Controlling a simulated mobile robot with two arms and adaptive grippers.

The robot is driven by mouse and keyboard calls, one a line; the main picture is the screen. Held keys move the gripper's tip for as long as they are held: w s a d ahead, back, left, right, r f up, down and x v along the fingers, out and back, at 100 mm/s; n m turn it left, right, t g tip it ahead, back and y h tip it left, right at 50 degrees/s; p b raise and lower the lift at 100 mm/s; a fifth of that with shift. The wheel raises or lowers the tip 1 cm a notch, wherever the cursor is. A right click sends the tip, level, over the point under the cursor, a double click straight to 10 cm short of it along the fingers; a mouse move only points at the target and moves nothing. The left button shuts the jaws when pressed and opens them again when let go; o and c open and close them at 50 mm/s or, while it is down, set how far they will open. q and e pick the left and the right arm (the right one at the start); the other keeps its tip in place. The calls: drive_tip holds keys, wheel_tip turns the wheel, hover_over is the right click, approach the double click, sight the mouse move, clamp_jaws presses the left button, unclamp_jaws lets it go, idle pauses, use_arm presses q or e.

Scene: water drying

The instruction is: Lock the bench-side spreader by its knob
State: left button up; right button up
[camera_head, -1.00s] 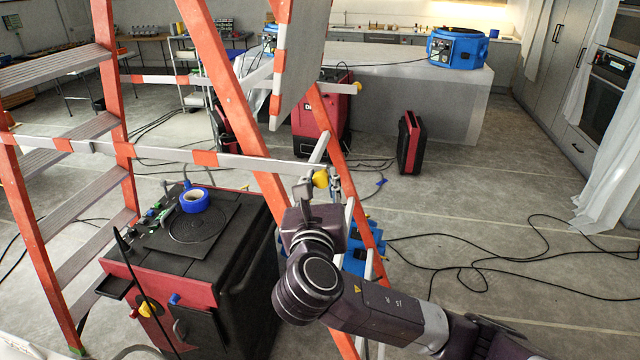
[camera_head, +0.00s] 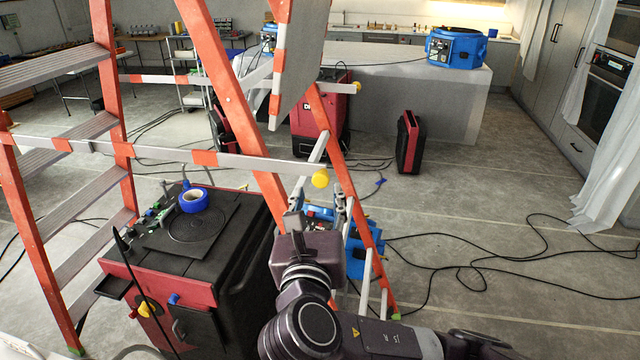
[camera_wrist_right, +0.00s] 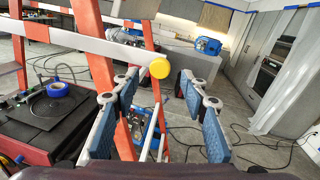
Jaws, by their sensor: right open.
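A near spreader bar (camera_head: 240,160), white with orange bands, runs across the orange stepladder (camera_head: 235,90). Its yellow knob (camera_head: 320,178) is at the bar's right end and also shows in the right wrist view (camera_wrist_right: 160,68). A far spreader bar (camera_head: 338,87) ends in another yellow knob (camera_head: 357,87). I cannot tell which is the bench-side one. My right gripper (camera_head: 318,206) is open and empty, below and nearer than the near knob. In the wrist view its blue-padded fingers (camera_wrist_right: 160,95) stand apart, with the knob beyond them, untouched. My left gripper is not in view.
A black and red machine (camera_head: 190,250) with a blue tape roll (camera_head: 194,200) stands left of my right arm. Ladder rails rise close beside the gripper. Black cables (camera_head: 480,265) lie on the floor at right. A blue machine (camera_head: 457,48) sits on the grey counter.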

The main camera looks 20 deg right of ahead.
drive_tip(key=v, duration=0.5)
drive_tip(key=shift+s, duration=0.1)
